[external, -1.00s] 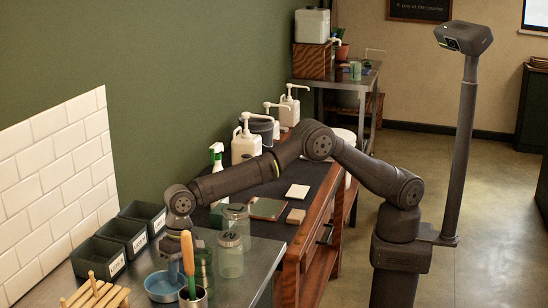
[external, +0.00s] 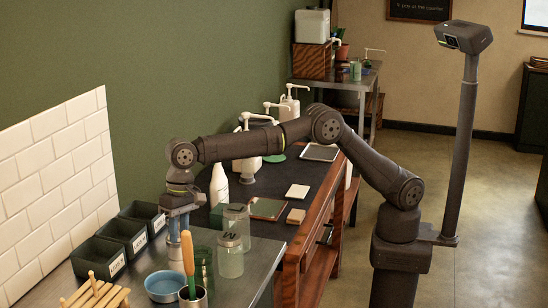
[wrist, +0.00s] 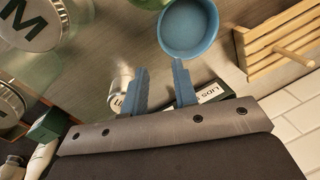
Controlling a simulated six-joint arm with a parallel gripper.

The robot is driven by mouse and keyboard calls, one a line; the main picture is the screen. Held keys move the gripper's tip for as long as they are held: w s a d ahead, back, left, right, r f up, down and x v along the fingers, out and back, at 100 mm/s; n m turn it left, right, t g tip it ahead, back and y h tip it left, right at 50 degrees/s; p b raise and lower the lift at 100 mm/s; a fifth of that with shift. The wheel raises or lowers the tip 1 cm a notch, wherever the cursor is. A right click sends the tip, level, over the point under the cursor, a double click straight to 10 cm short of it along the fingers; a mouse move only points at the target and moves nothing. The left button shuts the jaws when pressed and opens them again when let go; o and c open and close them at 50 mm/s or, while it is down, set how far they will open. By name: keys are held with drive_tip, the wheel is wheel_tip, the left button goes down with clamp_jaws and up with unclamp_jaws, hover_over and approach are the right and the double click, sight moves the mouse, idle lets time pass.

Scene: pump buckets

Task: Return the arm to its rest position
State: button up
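My gripper (external: 179,226) hangs pointing down over the metal counter (external: 262,258), left of the glass jars. In the wrist view its two blue fingers (wrist: 160,90) are spread apart with nothing held between them. My upper arm and forearm stretch across the dark bench mat from my base at the right. Parts of the pump bottles and the spray bottle are hidden behind the arm. The gap between the fingertips and the counter is hard to judge.
A blue bowl (external: 165,287), a metal cup with an orange-handled brush (external: 188,255), lidded jars (external: 230,258), black bins (external: 122,236) and a wooden rack (external: 95,294) crowd the counter near my gripper. White pump bottles (external: 290,105) stand along the wall.

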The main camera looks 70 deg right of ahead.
sight(178, 274)
drive_tip(key=f, duration=0.4)
drive_tip(key=a+f, duration=0.1)
drive_tip(key=f, duration=0.3)
drive_tip(key=a+f, duration=0.1)
drive_tip(key=f, duration=0.3)
drive_tip(key=shift+w+a+f, duration=0.15)
drive_tip(key=shift+f, duration=0.1)
wheel_tip(178, 274, up, 3)
drive_tip(key=shift+r, duration=0.7)
